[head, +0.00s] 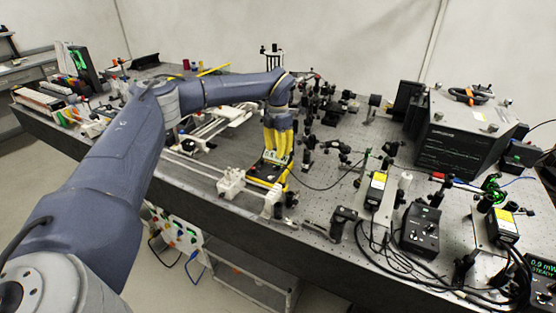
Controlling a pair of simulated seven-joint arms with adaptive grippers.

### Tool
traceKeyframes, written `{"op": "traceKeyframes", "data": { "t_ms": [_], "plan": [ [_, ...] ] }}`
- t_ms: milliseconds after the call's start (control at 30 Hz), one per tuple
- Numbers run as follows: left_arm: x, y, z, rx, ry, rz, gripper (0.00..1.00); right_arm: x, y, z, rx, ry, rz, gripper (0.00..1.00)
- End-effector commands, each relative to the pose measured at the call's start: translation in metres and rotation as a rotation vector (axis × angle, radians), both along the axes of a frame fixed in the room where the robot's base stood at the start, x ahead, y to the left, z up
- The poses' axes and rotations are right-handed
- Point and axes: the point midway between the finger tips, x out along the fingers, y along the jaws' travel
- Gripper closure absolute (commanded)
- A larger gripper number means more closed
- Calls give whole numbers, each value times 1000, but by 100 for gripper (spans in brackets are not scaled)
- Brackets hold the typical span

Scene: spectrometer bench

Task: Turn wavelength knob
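My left arm reaches in from the left over the optical bench. Its gripper (277,156) has yellow fingers pointing down at a small black-and-yellow instrument (263,175) near the middle of the bench. The fingertips overlap the instrument's far right part in this view; I cannot tell whether they touch it. The gap between the fingers is not clear. A wavelength knob cannot be made out; it may be hidden behind the fingers or too small. My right gripper is not in view.
White fixtures (231,183) stand left of the instrument. Posts and optics mounts crowd the bench behind and right of it. A large black box (459,135) stands at right. A black controller (420,228) and loose cables lie at the front right.

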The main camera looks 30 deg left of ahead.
Motion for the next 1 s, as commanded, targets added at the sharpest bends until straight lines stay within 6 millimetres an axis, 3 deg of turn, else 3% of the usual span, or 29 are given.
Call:
{"op": "traceKeyframes", "data": {
  "t_ms": [200, 400, 1000],
  "plan": [
    [0, 0, 33, 0, -2, -1, 74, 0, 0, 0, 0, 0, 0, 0],
    [0, 0, 49, 1, -1, -1, 74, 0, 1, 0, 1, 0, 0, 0],
    [1, 0, 54, -2, -2, -1, 74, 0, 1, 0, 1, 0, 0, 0]
  ]
}}
